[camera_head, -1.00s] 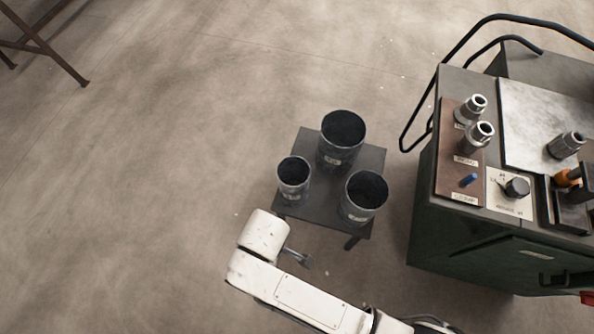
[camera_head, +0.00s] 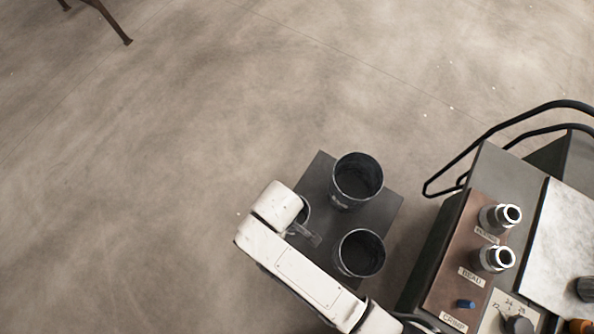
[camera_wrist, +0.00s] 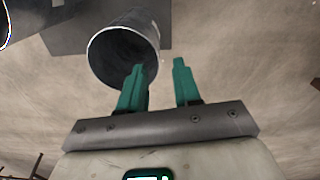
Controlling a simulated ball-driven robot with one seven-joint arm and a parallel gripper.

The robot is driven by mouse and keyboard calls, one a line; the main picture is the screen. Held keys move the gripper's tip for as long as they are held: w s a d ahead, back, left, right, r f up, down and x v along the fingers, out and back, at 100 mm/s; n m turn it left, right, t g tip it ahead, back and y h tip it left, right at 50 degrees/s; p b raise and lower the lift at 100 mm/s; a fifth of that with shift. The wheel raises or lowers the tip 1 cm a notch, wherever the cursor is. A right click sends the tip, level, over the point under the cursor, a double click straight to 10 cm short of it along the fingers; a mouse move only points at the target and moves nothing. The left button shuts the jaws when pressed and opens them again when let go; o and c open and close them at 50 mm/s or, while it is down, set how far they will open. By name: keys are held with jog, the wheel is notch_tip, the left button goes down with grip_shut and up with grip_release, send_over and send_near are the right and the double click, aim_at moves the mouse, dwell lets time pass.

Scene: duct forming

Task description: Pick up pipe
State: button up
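Several dark round pipes stand upright on a small stand: a large pipe (camera_head: 340,200) at the back and a medium pipe (camera_head: 352,268) at front right in the head view.
The dark square stand (camera_head: 385,205) has little free surface between the pipes.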

jog(key=b, duration=0.2)
send_over(293, 233)
jog(key=a, duration=0.2)
notch_tip(293, 233, down, 10)
jog(key=shift+w, duration=0.4)
grip_shut()
dwell(1.0)
